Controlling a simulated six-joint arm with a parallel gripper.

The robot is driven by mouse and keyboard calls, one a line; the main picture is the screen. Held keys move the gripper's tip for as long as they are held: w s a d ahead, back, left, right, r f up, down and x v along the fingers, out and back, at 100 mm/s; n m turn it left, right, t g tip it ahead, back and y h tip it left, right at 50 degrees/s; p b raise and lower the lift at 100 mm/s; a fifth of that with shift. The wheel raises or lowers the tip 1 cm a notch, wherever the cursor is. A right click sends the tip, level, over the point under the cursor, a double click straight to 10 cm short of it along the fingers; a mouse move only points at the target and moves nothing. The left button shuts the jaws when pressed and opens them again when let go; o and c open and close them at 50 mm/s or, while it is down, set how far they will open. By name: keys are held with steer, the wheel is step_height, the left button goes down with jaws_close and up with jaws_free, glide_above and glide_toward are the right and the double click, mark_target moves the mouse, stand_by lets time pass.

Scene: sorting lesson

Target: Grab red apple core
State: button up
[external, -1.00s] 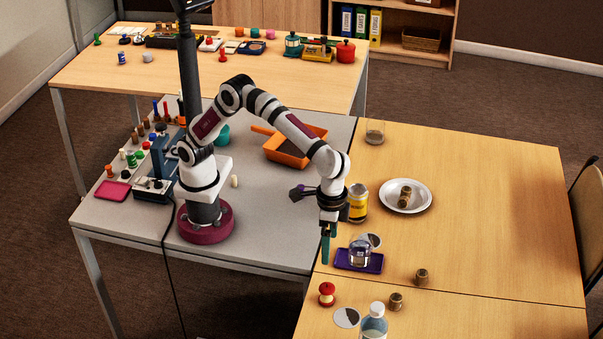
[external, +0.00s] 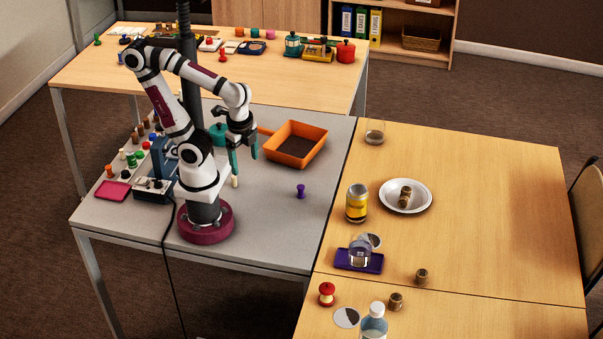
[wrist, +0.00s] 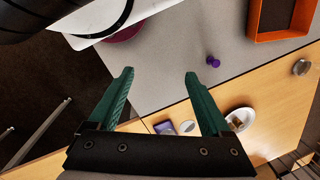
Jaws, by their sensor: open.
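The red apple core (external: 327,294), with a red top and base and a pale narrow middle, stands upright on the wooden table near its left edge. I cannot make it out in the wrist view. My gripper (external: 243,166) is open and empty, pointing down over the grey table, far back and to the left of the core. Its two green fingers also show spread apart in the wrist view (wrist: 160,76), with nothing between them.
An orange tray (external: 321,148) and a purple peg-like piece (external: 301,190) are on the grey table. A yellow can (external: 357,204), a white plate (external: 424,204), a purple tray (external: 345,266), a bottle (external: 374,323) and several brown pieces (external: 396,302) are on the wooden table.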

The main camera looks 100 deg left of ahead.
mark_target(325, 287)
steer(key=shift+c, duration=0.6)
steer(key=w+a+f+m+t, duration=0.25)
steer(key=w+f, duration=0.25)
steer(key=w, duration=0.5)
steer(key=w+a+f+m+t, duration=0.25)
steer(key=w+f, duration=0.25)
steer(key=w, duration=0.6)
steer(key=d+f+h, duration=0.2)
steer(key=w+d+f+m+t+h, duration=0.1)
steer(key=d+f+h, duration=0.1)
steer(key=d, duration=0.1)
steer(key=d+f+h, duration=0.1)
steer(key=d+h, duration=0.2)
steer(key=shift+w+d+f+m+t, duration=0.25)
steer(key=shift+w+f+m+t, duration=0.05)
steer(key=shift+f+t, duration=0.1)
steer(key=s+d+h, duration=0.1)
steer(key=d+h, duration=0.1)
steer(key=s+d+h, duration=0.1)
steer(key=d+h, duration=0.1)
steer(key=s+d+h, duration=0.1)
steer(key=d+h, duration=0.1)
steer(key=shift+d+r, duration=0.1)
steer(key=shift+r, duration=0.2)
steer(key=x, duration=0.5)
steer(key=r+x, duration=0.1)
steer(key=x, duration=0.9)
steer(key=shift+w+d, duration=0.45)
steer(key=shift+w, duration=0.05)
jaws_close()
